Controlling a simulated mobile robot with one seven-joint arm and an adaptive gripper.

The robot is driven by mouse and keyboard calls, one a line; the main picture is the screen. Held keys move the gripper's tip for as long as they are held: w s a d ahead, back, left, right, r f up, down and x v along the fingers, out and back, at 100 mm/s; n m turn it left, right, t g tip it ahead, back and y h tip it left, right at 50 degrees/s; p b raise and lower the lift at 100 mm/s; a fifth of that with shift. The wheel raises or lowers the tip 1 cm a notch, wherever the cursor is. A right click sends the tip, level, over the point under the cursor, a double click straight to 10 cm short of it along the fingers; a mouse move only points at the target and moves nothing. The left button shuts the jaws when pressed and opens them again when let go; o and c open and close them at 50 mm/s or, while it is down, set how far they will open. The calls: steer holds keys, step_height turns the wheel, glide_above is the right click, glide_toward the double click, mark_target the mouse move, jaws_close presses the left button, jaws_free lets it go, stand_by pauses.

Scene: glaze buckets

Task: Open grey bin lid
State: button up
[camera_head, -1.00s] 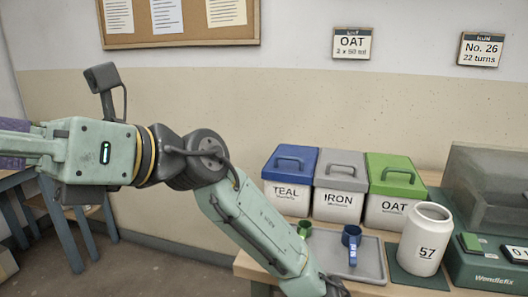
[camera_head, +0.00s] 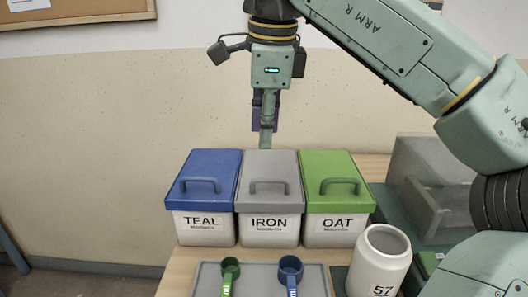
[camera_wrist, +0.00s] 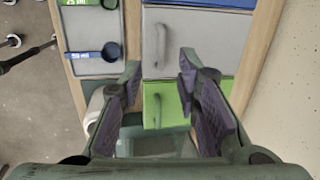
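The grey lid (camera_head: 268,168) sits shut on the middle white bin (camera_head: 268,235), labelled IRON. Its arched handle (camera_head: 268,186) is on top toward the front. The grey lid also shows in the wrist view (camera_wrist: 210,42), with its handle left of its middle (camera_wrist: 160,48). My gripper (camera_head: 265,135) points down above the rear of the bins in the head view, apart from the lid. In the wrist view my gripper (camera_wrist: 160,62) is open, its two dark padded fingers spread with nothing between them. The finger ends overlap the grey and green lids in that view.
A blue-lidded TEAL bin (camera_head: 203,175) and green-lidded OAT bin (camera_head: 331,170) stand close on either side. In front lies a grey tray (camera_head: 258,283) with a green scoop (camera_head: 230,268) and blue scoop (camera_head: 290,267). A white jar (camera_head: 379,262) stands at right. The wall is close behind.

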mark_target(276, 178)
steer(key=shift+h, duration=0.4)
steer(key=f, duration=0.3)
steer(key=w+d+f, duration=0.1)
steer(key=f, duration=0.2)
steer(key=w+d+f, duration=0.1)
steer(key=f, duration=0.3)
steer(key=shift+w, duration=0.1)
jaws_close()
stand_by(0.3)
